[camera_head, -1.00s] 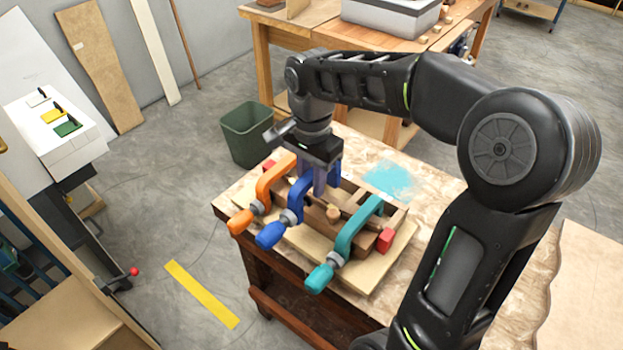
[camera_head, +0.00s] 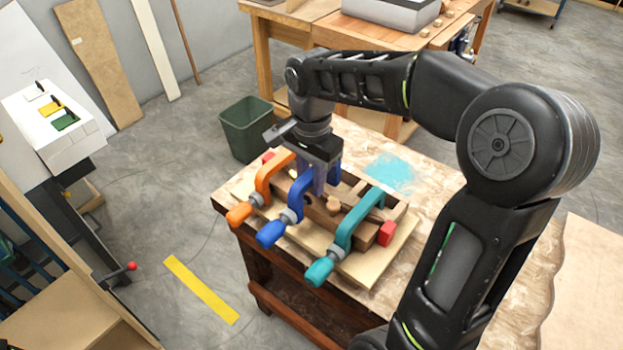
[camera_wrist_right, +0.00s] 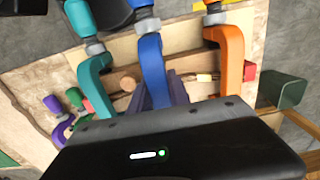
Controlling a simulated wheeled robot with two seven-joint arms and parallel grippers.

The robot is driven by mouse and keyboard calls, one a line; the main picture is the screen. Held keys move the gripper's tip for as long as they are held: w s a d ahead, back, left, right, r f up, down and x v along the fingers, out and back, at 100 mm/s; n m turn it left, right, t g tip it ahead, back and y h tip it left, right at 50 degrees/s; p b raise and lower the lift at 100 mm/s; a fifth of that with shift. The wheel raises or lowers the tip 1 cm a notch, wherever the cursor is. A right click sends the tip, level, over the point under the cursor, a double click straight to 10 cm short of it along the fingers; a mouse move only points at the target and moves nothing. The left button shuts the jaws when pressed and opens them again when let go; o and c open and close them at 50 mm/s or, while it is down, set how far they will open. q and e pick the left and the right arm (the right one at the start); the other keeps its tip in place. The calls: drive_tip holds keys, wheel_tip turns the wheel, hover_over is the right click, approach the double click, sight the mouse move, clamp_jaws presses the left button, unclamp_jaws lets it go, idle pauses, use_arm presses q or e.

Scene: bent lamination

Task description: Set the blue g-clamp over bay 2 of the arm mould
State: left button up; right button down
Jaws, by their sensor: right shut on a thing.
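The blue g-clamp (camera_head: 297,199) spans the wooden arm mould (camera_head: 359,233) between the orange clamp (camera_head: 264,183) and the teal clamp (camera_head: 352,222). My right gripper (camera_head: 317,188) is shut on the blue clamp's frame, from above. In the right wrist view the blue clamp (camera_wrist_right: 152,70) runs up from between my fingers, its handle away from me. Whether its jaw touches the mould is hidden by my gripper. The bay numbers cannot be read. My left gripper is not in view.
The mould lies on a board on the workbench (camera_head: 440,200). A red block (camera_head: 386,233) sits at its right end, and a wooden peg (camera_head: 333,205) stands beside the blue clamp. Several more clamps lie on the bench in the right wrist view (camera_wrist_right: 60,108). A green bin (camera_head: 246,128) stands behind.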

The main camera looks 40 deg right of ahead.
sight(310, 193)
drive_tip(key=shift+f, duration=0.1)
drive_tip(key=shift+f+b, duration=0.45)
drive_tip(key=shift+s+a+f+b, duration=0.1)
drive_tip(key=shift+s+f+b, duration=0.05)
drive_tip(key=shift+f+b, duration=0.4)
drive_tip(key=shift+s+f+b, duration=0.15)
drive_tip(key=shift+f+b, duration=0.2)
drive_tip(key=shift+f, duration=0.35)
drive_tip(key=shift+w+f, duration=0.15)
drive_tip(key=shift+f, duration=0.05)
drive_tip(key=shift+w+r, duration=0.1)
drive_tip(key=shift+w, duration=0.1)
drive_tip(key=shift+s+f, duration=0.2)
drive_tip(key=shift+f, duration=0.1)
